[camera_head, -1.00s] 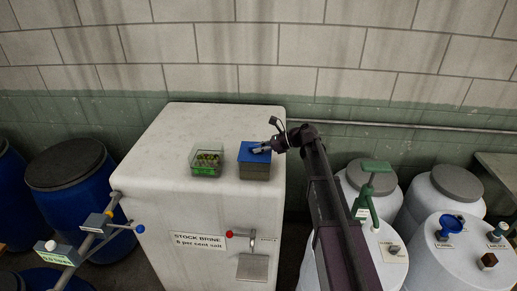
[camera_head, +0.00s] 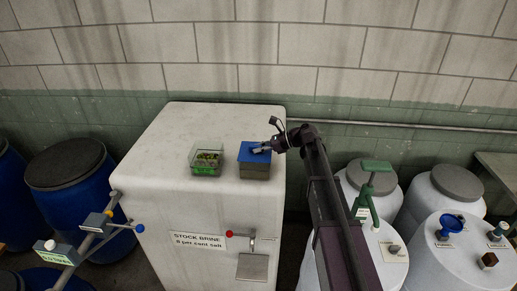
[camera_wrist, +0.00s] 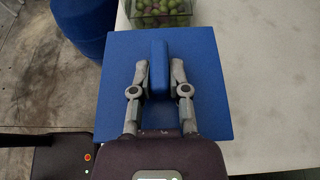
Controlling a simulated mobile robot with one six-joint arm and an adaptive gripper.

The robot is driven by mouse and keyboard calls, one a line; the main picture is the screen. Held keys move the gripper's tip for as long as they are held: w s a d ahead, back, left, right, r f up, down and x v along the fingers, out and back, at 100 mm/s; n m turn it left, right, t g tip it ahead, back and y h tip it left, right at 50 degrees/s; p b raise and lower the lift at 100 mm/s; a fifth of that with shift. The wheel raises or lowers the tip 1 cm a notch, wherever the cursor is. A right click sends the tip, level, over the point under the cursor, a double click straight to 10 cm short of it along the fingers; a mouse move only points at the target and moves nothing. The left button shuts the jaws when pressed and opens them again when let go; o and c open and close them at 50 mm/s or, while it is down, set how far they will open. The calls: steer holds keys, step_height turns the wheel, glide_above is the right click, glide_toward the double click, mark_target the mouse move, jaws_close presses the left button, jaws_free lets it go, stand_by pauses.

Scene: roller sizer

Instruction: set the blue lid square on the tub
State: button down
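The blue lid (camera_head: 247,157) is a flat square plate with an upright block handle (camera_wrist: 159,70). It lies over the grey-brown tub (camera_head: 254,173) on the white tank top. From the head view its edges look about in line with the tub; I cannot tell whether a thin gap remains between them. My gripper (camera_wrist: 160,72) is over the lid with one finger on each side of the handle, and it appears shut on it. In the wrist view the lid (camera_wrist: 205,105) hides the tub completely.
A clear box of green and purple fruit (camera_head: 206,161) stands left of the tub. The white tank top (camera_head: 190,125) is otherwise bare. A wall and pipe (camera_head: 400,125) run behind. Blue drums (camera_head: 65,185) stand at left, white drums (camera_head: 450,260) at right.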

mark_target(259, 146)
steer(key=c, duration=0.5)
jaws_free()
steer(key=shift+c, duration=0.2)
steer(key=shift+r, duration=0.15)
step_height(259, 146, up, 9)
steer(key=p, duration=0.9)
steer(key=shift+f, duration=0.2)
steer(key=s+d+f+n+h, duration=0.65)
steer(key=s+d+n, duration=0.25)
steer(key=s+d, duration=0.15)
steer(key=s+d+f+n+h, duration=0.5)
steer(key=s+d+n+h, duration=0.2)
steer(key=s+d+n, duration=0.4)
steer(key=s+f+m+b, duration=0.1)
steer(key=s+f+b, duration=0.3)
steer(key=f+b, duration=1.1)
steer(key=shift+s+a+m, duration=0.15)
steer(key=shift+s+m, duration=0.05)
steer(key=shift+m, duration=0.1)
